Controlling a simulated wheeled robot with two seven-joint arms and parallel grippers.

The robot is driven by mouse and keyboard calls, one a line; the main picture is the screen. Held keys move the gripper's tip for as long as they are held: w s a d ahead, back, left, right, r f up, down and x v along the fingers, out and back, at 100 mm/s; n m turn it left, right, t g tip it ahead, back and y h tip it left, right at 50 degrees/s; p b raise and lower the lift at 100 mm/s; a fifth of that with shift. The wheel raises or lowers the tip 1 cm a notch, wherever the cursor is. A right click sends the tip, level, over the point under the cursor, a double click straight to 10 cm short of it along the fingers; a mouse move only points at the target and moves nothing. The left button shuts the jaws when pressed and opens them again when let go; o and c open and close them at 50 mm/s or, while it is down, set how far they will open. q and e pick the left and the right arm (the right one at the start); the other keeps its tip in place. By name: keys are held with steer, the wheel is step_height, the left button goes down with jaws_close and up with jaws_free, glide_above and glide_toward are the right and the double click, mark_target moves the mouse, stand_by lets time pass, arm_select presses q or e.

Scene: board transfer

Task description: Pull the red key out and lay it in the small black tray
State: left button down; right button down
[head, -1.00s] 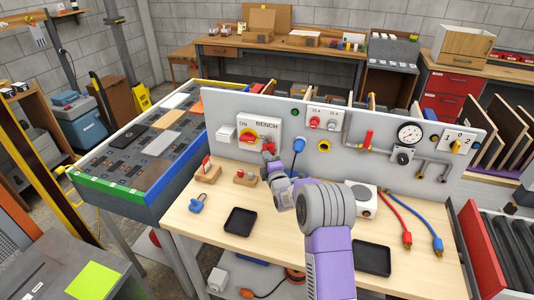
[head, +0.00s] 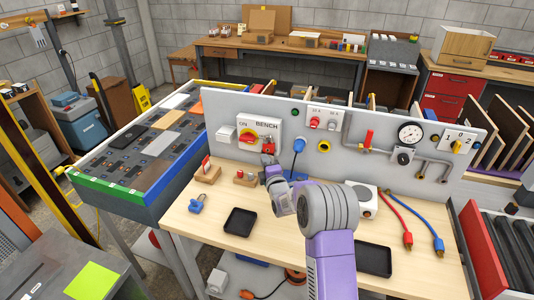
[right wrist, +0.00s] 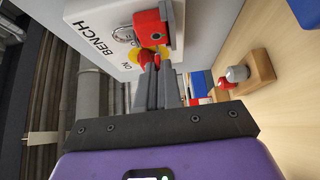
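My right gripper (head: 269,163) is just in front of and below the red padlock (head: 268,146) on the BENCH switch box. In the right wrist view its fingers (right wrist: 158,72) are close together, with a small red piece, seemingly the red key (right wrist: 157,61), between the tips. The padlock (right wrist: 150,28) is just beyond the tips. The key's shaft is too small to make out. The small black tray (head: 240,222) lies empty on the bench, below and left of the gripper. My left gripper is not in view.
Wooden blocks with red parts (head: 207,174) (head: 246,179) and a blue padlock (head: 197,205) stand left on the bench. A larger black tray (head: 373,259) lies right. The grey panel (head: 350,135) rises behind. Red and blue hoses (head: 398,213) lie at right.

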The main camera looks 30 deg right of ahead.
steer(key=shift+s+a+b, duration=0.55)
steer(key=shift+s+a, duration=0.85)
steer(key=shift+a, duration=0.2)
